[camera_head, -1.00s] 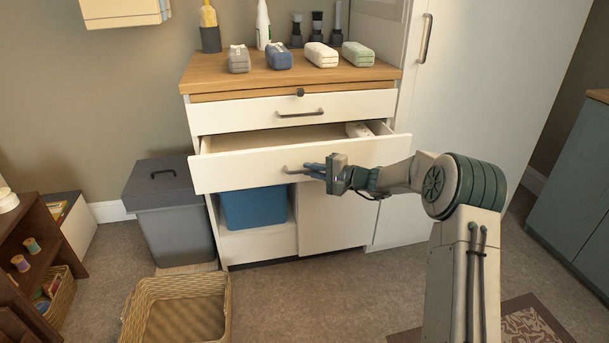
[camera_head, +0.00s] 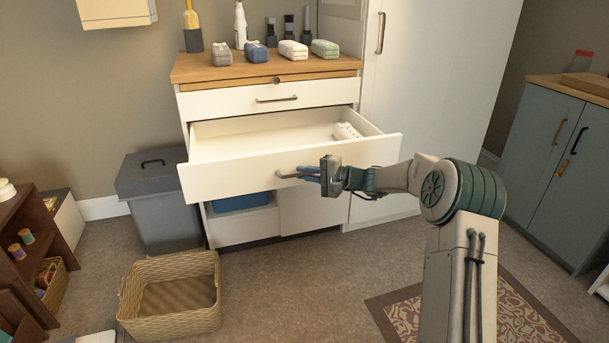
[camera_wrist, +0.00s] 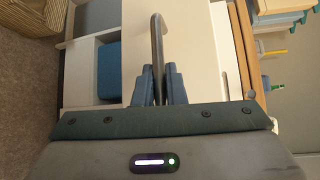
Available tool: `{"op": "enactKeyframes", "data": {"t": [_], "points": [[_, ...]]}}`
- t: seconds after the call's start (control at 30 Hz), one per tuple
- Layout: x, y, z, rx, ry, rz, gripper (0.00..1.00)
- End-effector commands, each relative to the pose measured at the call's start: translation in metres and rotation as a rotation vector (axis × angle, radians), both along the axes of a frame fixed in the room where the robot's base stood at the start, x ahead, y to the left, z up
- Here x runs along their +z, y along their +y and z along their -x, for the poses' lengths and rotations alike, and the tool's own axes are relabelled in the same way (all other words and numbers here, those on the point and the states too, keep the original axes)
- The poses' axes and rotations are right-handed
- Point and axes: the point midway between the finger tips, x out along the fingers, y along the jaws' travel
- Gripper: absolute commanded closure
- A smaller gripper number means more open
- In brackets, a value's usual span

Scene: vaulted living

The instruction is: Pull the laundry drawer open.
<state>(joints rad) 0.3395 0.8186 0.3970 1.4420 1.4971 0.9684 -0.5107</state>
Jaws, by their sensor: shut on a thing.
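The laundry drawer (camera_head: 240,176) is the white lower drawer of the cabinet with the wooden top. It stands well out from the cabinet, and its inside shows, with a small white item (camera_head: 346,131) at the right back. My gripper (camera_head: 308,174) is at the drawer's front, shut on the bar handle (camera_head: 287,175). In the wrist view the blue-grey fingers (camera_wrist: 159,88) close around the dark handle (camera_wrist: 157,40), which runs up past their tips.
A wicker basket (camera_head: 170,318) stands on the floor at the left front, near a grey lidded bin (camera_head: 160,205). Above, another drawer (camera_head: 225,102) is shut. A patterned rug (camera_head: 405,310) lies at the right, and the carpet before the cabinet is clear.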

Motion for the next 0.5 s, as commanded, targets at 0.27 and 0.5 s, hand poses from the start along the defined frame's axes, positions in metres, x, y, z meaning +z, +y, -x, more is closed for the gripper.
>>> {"op": "enactKeyframes", "data": {"t": [0.27,0.5], "points": [[0.0000,-0.0033,-0.0012,-0.007,0.000,0.002,1.00],[0.0000,-0.0029,-0.0009,-0.006,0.000,0.001,0.67]]}}
